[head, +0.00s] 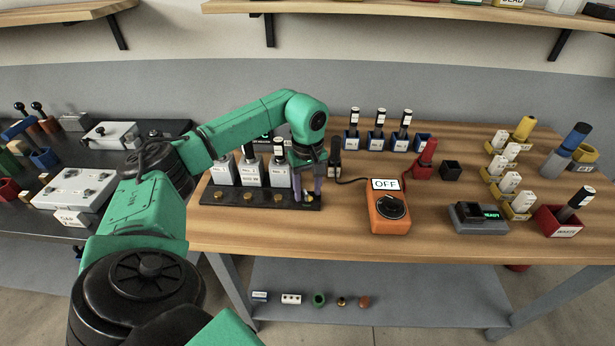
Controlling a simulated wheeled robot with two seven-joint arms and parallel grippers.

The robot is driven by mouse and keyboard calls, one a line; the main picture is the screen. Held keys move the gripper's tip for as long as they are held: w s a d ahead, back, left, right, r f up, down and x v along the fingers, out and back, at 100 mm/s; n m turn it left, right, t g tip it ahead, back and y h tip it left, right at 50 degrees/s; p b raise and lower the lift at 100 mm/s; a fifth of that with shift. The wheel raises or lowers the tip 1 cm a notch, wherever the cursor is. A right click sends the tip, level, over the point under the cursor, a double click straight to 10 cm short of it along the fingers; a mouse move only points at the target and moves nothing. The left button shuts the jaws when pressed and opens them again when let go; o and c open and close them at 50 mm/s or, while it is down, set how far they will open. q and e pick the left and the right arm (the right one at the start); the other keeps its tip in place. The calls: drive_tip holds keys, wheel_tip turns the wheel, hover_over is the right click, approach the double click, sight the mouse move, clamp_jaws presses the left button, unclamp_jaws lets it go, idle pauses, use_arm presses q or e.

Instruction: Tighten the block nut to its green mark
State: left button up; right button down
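A black block (232,198) lies along the left front of the wooden bench, with several small brass nuts along its front edge. My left gripper (308,193) points down over the block's right end. Its two fingers are apart, one on each side of the rightmost brass nut (309,197). Whether they touch this nut is too small to tell. No green mark can be made out; the gripper may cover it. My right gripper is not in view.
White labelled units (250,172) stand behind the nuts. An orange box (388,215) with a dial and an "OFF" display is right of the block, with a cable behind. A grey device (478,222) reads "READY". Bare wood lies between these.

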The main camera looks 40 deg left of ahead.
sight(307, 192)
use_arm(q)
drive_tip(key=shift+r, duration=0.1)
wheel_tip(307, 192, up, 14)
drive_tip(key=p, duration=0.1)
drive_tip(key=shift+r, duration=0.25)
